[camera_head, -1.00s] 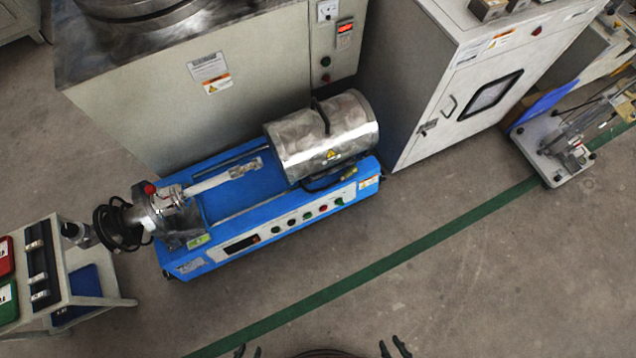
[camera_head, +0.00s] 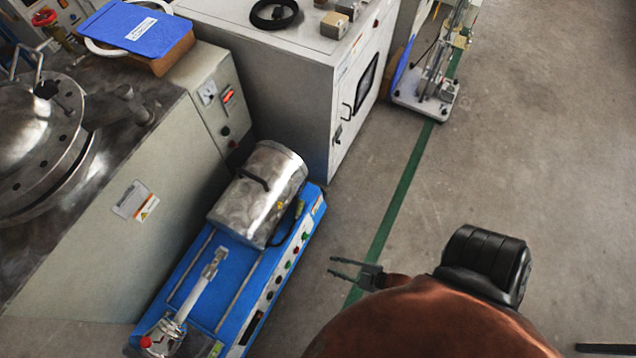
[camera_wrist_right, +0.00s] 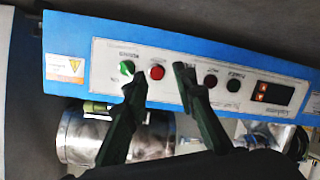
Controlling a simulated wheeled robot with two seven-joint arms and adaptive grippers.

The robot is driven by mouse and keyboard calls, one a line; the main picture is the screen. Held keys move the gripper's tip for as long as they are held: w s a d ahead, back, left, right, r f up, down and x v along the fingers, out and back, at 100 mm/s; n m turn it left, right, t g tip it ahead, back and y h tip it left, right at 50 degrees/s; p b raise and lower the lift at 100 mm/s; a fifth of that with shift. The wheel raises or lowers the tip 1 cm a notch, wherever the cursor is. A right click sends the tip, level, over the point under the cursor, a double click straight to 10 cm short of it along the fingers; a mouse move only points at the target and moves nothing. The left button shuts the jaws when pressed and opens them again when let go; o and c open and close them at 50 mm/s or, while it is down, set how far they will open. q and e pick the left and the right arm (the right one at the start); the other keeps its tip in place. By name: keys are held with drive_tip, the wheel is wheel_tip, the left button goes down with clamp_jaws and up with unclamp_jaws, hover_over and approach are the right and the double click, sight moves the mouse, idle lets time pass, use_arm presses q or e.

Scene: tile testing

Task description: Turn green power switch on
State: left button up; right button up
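The blue machine (camera_head: 187,277) has a front panel with a row of knobs and buttons. A green knob (camera_head: 305,236), which I take as the power switch, is at the panel's end nearest the metal cylinder. In the right wrist view this green knob (camera_wrist_right: 127,67) has a pale bar across it and sits beside a red button (camera_wrist_right: 157,72). My right gripper (camera_head: 334,265) is open and empty, in front of the panel. In the wrist view its fingers (camera_wrist_right: 158,77) are spread, one tip just below the green knob; contact cannot be told. My left gripper is not in view.
The metal cylinder (camera_head: 252,205) lies on the blue machine. A grey cabinet (camera_head: 110,250) stands behind it, with a white cabinet (camera_head: 300,100) farther back. Open floor with a green line (camera_head: 397,200) lies to the right of the machine.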

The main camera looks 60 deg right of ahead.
drive_tip(key=n+t+h+p, duration=0.1)
drive_tip(key=n+t+p, duration=0.1)
approach(308, 238)
drive_tip(key=a, duration=0.1)
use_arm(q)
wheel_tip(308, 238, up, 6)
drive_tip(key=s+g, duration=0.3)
use_arm(e)
drive_tip(key=shift+n+h, duration=0.3)
drive_tip(key=shift+h, duration=0.1)
drive_tip(key=x, duration=0.2)
drive_tip(key=b+x, duration=0.1)
drive_tip(key=x, duration=0.2)
drive_tip(key=b+x, duration=0.1)
drive_tip(key=x, duration=0.2)
drive_tip(key=shift+w+d+f, duration=0.1)
drive_tip(key=shift+d+f, duration=0.15)
drive_tip(key=shift+d, duration=0.1)
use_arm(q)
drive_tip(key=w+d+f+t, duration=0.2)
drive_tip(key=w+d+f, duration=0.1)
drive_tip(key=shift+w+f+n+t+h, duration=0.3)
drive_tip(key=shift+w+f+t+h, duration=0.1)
use_arm(e)
drive_tip(key=shift+w, duration=0.4)
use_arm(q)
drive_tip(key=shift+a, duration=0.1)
use_arm(e)
clamp_jaws()
